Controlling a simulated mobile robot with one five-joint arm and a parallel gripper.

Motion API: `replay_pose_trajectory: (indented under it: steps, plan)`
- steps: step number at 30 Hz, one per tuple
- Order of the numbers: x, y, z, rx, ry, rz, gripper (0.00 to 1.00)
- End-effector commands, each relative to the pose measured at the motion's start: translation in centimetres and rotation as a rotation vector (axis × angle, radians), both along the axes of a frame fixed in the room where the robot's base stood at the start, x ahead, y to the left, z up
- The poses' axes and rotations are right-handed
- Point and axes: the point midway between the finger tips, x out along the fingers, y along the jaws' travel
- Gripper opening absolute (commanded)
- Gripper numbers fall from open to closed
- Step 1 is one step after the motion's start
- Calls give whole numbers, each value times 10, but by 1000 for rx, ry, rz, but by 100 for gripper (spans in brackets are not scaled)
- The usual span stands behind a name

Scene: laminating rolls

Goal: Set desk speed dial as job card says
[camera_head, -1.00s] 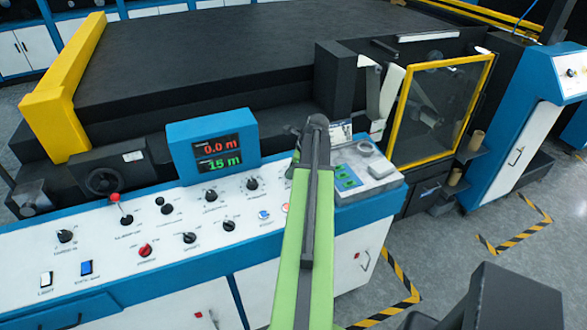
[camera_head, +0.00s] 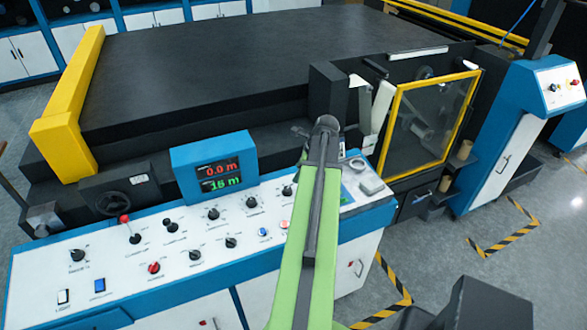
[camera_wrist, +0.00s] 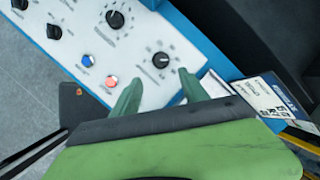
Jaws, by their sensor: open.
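The control desk (camera_head: 110,275) has a white top with several black dials and a red one. Their labels are too small to read, so I cannot tell which is the speed dial. My gripper (camera_wrist: 158,95) is open, its two green fingers apart and empty above the desk top. A black dial (camera_wrist: 161,60) lies just beyond the fingertips; no contact shows. A larger black dial (camera_wrist: 115,19) is farther off. A printed card (camera_wrist: 268,100), perhaps the job card, lies right of the fingers; its print is unreadable.
A blue display box (camera_head: 213,165) with red and green digits stands at the desk's back edge. A blue button (camera_wrist: 87,61) and a pink one (camera_wrist: 111,82) sit near the fingers. A yellow-framed guard (camera_head: 432,120) stands behind at right. Open floor lies at right.

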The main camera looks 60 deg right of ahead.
Motion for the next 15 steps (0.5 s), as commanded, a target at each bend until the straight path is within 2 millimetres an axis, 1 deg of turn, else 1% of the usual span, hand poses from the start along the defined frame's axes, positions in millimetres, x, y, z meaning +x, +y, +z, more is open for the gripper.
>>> replay_pose_trajectory:
  steps: [1, 3, 6, 10, 15]
  plan:
    - [-5, 1, 21, 1, 0, -2, 52]
    - [-10, 1, 33, 0, 0, -1, 52]
    - [-16, 1, 44, 0, 0, 0, 52]
    - [-21, 1, 50, 0, 0, 0, 52]
    - [-21, 1, 49, 0, 0, 0, 52]
